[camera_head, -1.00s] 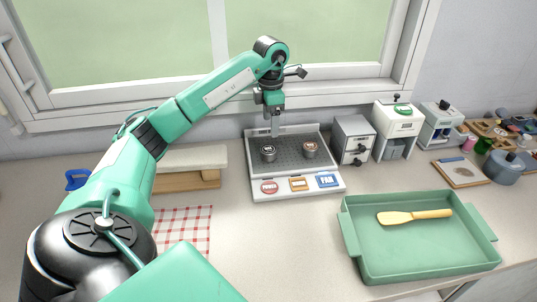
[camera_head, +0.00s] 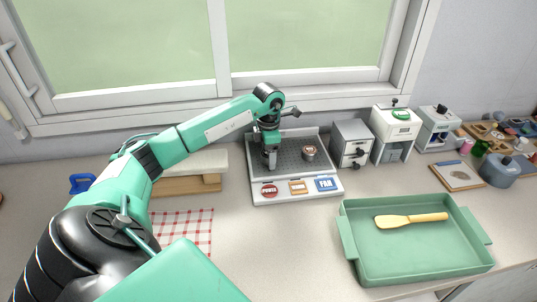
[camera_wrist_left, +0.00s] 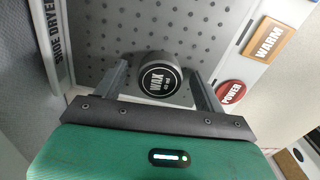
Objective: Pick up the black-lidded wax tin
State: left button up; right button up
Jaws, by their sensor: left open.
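The black-lidded wax tin (camera_wrist_left: 158,78) shows in the left wrist view, upright on the grey perforated surface of the shoe dryer tray (camera_wrist_left: 110,22), its lid lettered WAX. My left gripper (camera_wrist_left: 161,88) is open, with one finger on each side of the tin and a gap visible to each. In the head view the left gripper (camera_head: 270,160) is down at the left part of the tray (camera_head: 288,141) and hides most or all of the tin. My right gripper is not in view.
A second tin with a reddish-brown lid (camera_head: 309,153) stands to the right on the tray. POWER (camera_head: 269,190), WARM and FAN (camera_head: 327,184) buttons line its front. A grey drawer box (camera_head: 351,143) is right of it.

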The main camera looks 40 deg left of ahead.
pick_arm(q)
jog(key=c, duration=1.1)
